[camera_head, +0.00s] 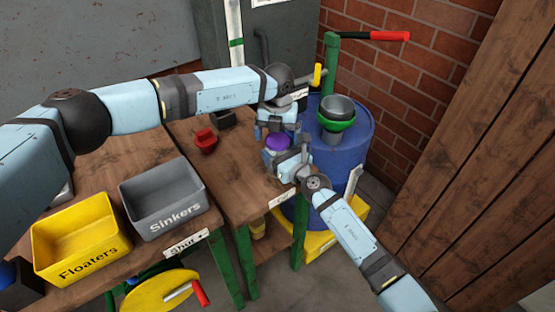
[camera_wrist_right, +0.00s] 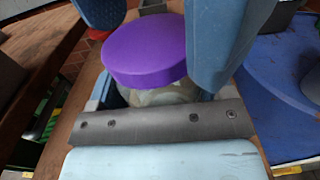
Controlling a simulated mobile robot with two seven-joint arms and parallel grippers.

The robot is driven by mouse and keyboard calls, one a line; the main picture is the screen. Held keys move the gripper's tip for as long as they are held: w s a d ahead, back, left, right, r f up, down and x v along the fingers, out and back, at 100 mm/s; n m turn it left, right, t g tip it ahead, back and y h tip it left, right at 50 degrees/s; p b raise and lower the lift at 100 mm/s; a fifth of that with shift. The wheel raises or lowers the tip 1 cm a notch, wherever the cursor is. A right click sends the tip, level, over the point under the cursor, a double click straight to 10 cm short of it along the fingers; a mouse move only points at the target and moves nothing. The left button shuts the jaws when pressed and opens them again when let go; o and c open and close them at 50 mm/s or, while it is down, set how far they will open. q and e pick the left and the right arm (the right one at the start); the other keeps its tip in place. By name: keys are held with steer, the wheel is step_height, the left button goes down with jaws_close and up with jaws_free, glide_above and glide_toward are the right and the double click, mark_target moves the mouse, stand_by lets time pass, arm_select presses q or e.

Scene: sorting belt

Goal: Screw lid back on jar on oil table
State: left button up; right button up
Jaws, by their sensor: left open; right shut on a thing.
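The purple lid (camera_head: 277,141) sits on top of the jar on the small wooden oil table (camera_head: 225,165). In the right wrist view the lid (camera_wrist_right: 145,50) covers the top of the pale, see-through jar (camera_wrist_right: 165,95), of which only a strip shows. I cannot tell how tightly the lid sits. My right gripper (camera_head: 288,163) is shut on the jar below the lid. My left gripper (camera_head: 277,130) is open above it, pointing down. Its blue fingers (camera_wrist_right: 165,30) stand on either side of the lid. The jar's base is hidden.
A blue drum (camera_head: 345,150) with a green-rimmed funnel (camera_head: 335,122) and crank (camera_head: 375,36) stands just right of the table. A red object (camera_head: 204,140) lies on the table's left. A grey Sinkers bin (camera_head: 163,221) and yellow Floaters bin (camera_head: 82,262) stand further left.

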arm_select(q)
steer(key=shift+f, duration=0.45)
steer(key=c, duration=1)
steer(key=m, duration=1.2)
steer(key=o, duration=1.1)
steer(key=shift+c, duration=0.2)
